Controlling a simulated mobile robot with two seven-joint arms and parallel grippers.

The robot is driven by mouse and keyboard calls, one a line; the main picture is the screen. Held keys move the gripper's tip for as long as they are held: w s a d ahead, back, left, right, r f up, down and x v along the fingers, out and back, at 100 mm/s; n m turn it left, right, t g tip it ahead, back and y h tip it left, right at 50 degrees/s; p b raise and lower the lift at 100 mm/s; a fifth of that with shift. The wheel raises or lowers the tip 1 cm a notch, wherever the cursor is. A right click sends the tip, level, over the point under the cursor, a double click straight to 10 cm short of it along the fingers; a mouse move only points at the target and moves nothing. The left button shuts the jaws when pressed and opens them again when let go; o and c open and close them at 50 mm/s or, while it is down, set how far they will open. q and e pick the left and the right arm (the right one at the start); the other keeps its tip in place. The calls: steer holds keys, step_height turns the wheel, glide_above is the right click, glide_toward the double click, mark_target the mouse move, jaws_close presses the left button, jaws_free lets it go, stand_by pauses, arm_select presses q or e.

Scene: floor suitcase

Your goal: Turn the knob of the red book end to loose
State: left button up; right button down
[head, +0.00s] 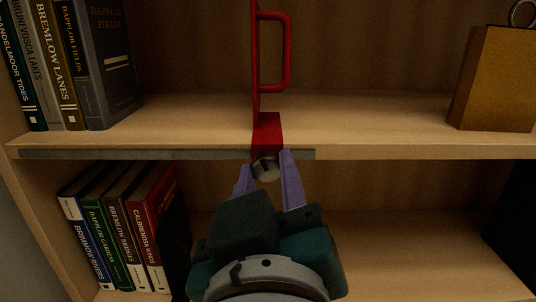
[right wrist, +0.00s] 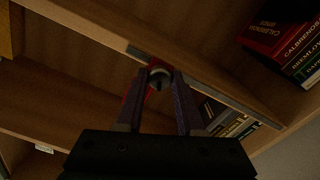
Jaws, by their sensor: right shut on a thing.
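The red book end (head: 268,128) stands on the upper shelf, with an upright plate and a red handle (head: 288,52). Its foot reaches the shelf's front edge, where a round metal knob (head: 266,168) sits just below. My right gripper (head: 267,166) comes from below with its purple fingers on either side of the knob and is shut on it. In the right wrist view the knob (right wrist: 159,78) shows between the fingertips, with a dark centre. The fingers hide its sides. My left gripper is in neither view.
A grey metal rail (head: 150,154) runs along the front edge of the upper shelf. Books (head: 105,60) stand upper left, more books (head: 120,225) lean lower left. A tan bag-like object (head: 492,80) stands upper right. The upper shelf beside the book end is clear.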

steer(key=n, duration=0.6)
steer(key=shift+n, duration=0.3)
steer(key=n, duration=0.3)
steer(key=shift+n+p, duration=0.45)
steer(key=shift+n, duration=1.35)
steer(key=c, duration=0.5)
jaws_free()
steer(key=shift+c, duration=0.2)
